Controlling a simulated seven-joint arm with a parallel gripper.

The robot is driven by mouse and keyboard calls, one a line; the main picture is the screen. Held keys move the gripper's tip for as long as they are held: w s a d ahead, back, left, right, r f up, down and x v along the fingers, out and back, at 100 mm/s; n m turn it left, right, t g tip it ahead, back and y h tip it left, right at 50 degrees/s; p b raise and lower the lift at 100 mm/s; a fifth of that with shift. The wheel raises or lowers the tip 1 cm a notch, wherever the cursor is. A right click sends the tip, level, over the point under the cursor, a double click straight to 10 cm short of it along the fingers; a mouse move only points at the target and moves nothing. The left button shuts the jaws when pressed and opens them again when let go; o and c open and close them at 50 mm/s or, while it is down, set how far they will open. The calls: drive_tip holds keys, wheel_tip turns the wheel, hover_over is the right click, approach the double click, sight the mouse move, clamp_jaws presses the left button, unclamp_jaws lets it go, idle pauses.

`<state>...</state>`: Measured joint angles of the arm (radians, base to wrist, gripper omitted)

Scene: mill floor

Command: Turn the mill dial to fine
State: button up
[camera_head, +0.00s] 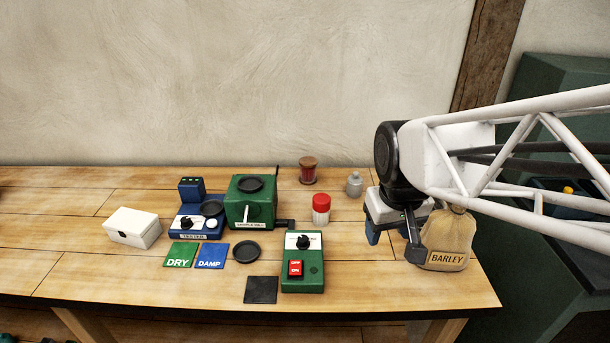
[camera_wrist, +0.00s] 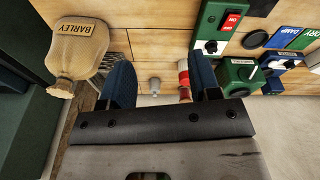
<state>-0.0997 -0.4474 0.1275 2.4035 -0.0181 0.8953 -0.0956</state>
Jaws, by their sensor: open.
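The mill dial (camera_head: 303,242) is a black knob on a white plate at the top of a green control box (camera_head: 304,272). A red rocker switch (camera_head: 295,268) marked OFF and ON sits below it. The dial's scale marks are too small to read. The green sample mill (camera_head: 252,203) stands behind the box to the left. My gripper (camera_head: 393,244) is open and empty, to the right of the box and apart from it. In the wrist view the dial (camera_wrist: 211,46) lies beyond the right finger of the gripper (camera_wrist: 162,82).
A barley sack (camera_head: 446,240) stands close beside my gripper on the right. A red-lidded jar (camera_head: 321,209), a grey weight (camera_head: 355,184) and a blue tester (camera_head: 198,222) are on the table (camera_head: 110,281). Bare tabletop lies between the box and my gripper.

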drive_tip(key=w+a+f+n, duration=0.3)
drive_tip(key=w+a+f, duration=0.3)
drive_tip(key=w, duration=0.4)
drive_tip(key=n+g, duration=0.2)
drive_tip(key=n, duration=0.1)
hover_over(303, 238)
wheel_tip(303, 238, down, 6)
drive_tip(key=shift+a+f, duration=0.15)
drive_tip(key=shift+f, duration=0.05)
drive_tip(key=shift+f, duration=3.85)
drive_tip(key=c, duration=0.9)
